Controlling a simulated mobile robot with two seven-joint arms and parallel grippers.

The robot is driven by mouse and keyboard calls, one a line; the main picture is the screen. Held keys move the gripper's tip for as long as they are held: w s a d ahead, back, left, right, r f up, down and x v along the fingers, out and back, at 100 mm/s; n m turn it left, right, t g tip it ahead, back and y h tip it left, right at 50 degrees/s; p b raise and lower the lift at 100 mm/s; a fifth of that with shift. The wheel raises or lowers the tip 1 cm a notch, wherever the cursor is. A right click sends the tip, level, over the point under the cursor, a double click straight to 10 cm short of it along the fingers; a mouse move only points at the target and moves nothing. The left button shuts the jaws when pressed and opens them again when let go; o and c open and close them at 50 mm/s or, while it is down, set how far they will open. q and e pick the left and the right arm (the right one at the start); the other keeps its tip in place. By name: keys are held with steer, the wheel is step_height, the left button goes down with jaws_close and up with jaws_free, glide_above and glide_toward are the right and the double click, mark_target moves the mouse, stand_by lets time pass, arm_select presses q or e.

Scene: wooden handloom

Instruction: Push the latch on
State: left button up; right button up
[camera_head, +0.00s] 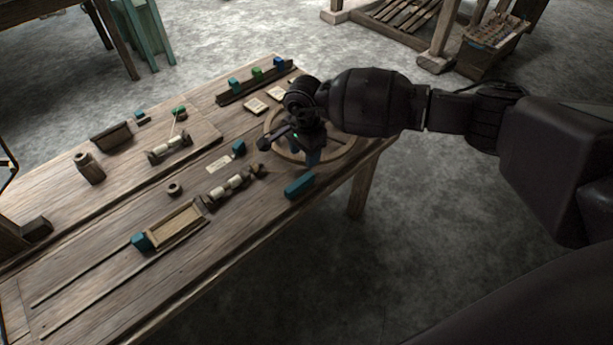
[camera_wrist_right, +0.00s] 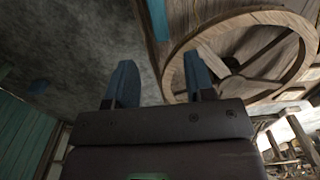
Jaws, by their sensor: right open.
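My right gripper (camera_head: 313,155) is over the wooden wheel (camera_head: 345,153) at the right end of the table, its tips hidden partly by its own body. In the right wrist view the gripper (camera_wrist_right: 160,82) is open, with two blue fingers apart and nothing between them. The wheel (camera_wrist_right: 250,18) shows there beyond the right finger; I cannot tell if they touch. A teal block (camera_head: 299,186) sits at the table's front edge near the wheel, and a smaller teal block (camera_head: 238,148) lies left of the gripper. I cannot tell which part is the latch.
The wooden table (camera_head: 95,262) carries a spool rod (camera_head: 230,186), a shallow wooden tray (camera_head: 176,226), another spool piece (camera_head: 168,148) and a rack (camera_head: 255,79) with coloured blocks. Small cards lie behind the wheel. The floor in front is clear.

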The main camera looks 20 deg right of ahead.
mark_target(305, 178)
steer(key=shift+s+f, duration=0.1)
steer(key=shift+f, duration=0.5)
step_height(305, 178, down, 8)
steer(key=shift+f+b, duration=0.1)
steer(key=shift+b, duration=1.05)
steer(key=shift+f, duration=0.65)
arm_select(q)
steer(key=shift+w+d+f+m, duration=0.3)
steer(key=shift+w+f+m, duration=0.05)
steer(key=shift+m, duration=0.05)
steer(key=shift+s, duration=0.1)
arm_select(e)
steer(key=shift+c, duration=0.3)
arm_select(q)
steer(key=shift+s+f, duration=0.1)
arm_select(e)
jaws_close()
